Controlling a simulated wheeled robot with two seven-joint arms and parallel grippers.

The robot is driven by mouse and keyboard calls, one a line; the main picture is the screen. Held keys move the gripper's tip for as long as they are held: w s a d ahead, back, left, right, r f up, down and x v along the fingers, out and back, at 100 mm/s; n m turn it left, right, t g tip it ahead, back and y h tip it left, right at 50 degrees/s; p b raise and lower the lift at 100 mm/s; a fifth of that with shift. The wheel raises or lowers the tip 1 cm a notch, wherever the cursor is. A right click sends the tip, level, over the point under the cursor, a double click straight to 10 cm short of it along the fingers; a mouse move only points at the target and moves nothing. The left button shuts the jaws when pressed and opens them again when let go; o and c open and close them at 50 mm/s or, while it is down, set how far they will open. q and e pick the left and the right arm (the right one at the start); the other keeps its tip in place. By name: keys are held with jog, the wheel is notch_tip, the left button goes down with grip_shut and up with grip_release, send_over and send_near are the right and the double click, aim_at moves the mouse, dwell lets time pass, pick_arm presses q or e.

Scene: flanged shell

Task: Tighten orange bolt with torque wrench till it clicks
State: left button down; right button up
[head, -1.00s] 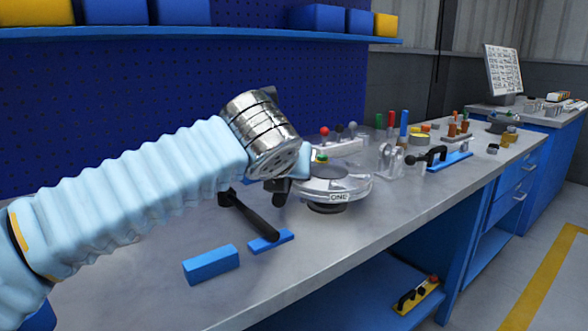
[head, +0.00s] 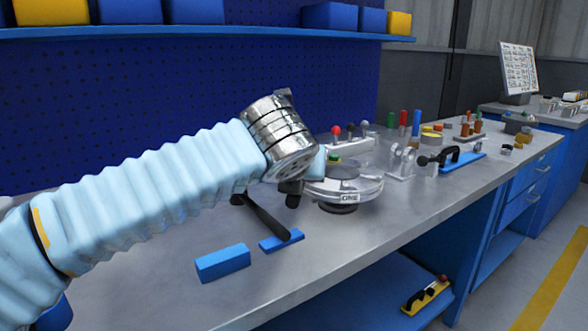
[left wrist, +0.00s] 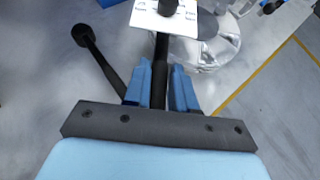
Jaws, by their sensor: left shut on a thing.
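My left gripper (left wrist: 160,92) has blue fingers shut on a black rod (left wrist: 160,58), which looks like part of the torque wrench. The rod's far end meets a white marked plate (left wrist: 168,18). In the head view the left gripper (head: 294,190) is beside the round metal flanged shell (head: 345,186); my wrist hides part of the shell. A black handle (head: 265,215) slants down toward the bench below the gripper; it also shows in the left wrist view (left wrist: 100,58). I cannot make out the orange bolt. My right gripper is out of view.
Two blue blocks, one larger (head: 222,263) and one flatter (head: 282,240), lie near the bench's front edge. A black clamp on a blue base (head: 455,158) and several coloured-handled tools stand farther right. The bench (head: 130,285) is clear at the front left.

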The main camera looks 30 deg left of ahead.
pick_arm(q)
jog(key=shift+d, duration=0.1)
dwell(0.3)
notch_tip(320, 180, up, 2)
jog(key=p, duration=0.2)
jog(key=shift+r+p, duration=0.25)
jog(key=shift+p, duration=0.05)
jog(key=shift+r, duration=1.8)
